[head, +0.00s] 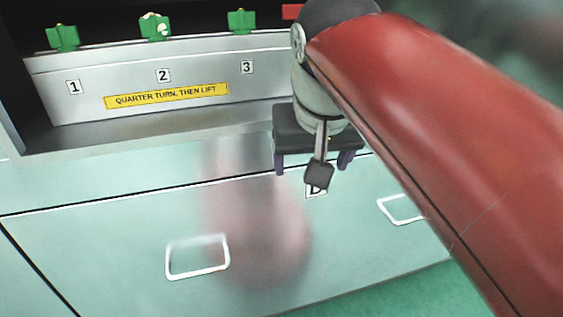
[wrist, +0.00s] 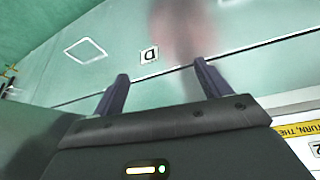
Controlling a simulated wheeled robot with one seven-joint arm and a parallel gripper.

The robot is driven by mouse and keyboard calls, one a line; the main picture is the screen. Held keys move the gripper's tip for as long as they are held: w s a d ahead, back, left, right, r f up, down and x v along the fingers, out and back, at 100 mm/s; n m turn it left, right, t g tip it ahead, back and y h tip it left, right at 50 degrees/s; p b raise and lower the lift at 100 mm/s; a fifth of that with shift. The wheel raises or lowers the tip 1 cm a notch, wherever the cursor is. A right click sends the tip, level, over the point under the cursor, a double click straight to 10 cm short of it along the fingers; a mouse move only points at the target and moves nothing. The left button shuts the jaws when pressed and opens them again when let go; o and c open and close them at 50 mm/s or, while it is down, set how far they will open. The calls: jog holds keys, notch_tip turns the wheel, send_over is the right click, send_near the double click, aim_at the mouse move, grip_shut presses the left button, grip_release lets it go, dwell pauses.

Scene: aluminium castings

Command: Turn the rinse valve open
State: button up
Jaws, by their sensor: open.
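I cannot make out a rinse valve for certain in either view. A small yellowish fitting (wrist: 10,72) shows at the left edge of the wrist view, too small to identify. A red piece (head: 292,11) shows at the top of the head view, partly hidden by my arm. My gripper (head: 312,168) is open and empty, in front of the pale green cabinet front near the "D" label (head: 316,191). In the wrist view, its two fingers (wrist: 161,72) stand apart with only the cabinet front beyond them.
Several green pieces (head: 155,26) stand along a metal ledge (head: 120,65) numbered 1 to 3, with a yellow sign (head: 166,96) reading "QUARTER TURN, THEN LIFT". Drawer handles (head: 198,257) are on the cabinet front. My red arm hides the right side.

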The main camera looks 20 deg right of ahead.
jog(key=shift+s+a+f, duration=0.1)
jog(key=shift+s+f, duration=0.1)
jog(key=shift+f, duration=0.5)
jog(key=shift+s+a+f, duration=0.1)
jog(key=shift+s+f, duration=0.1)
jog(key=shift+f, duration=0.5)
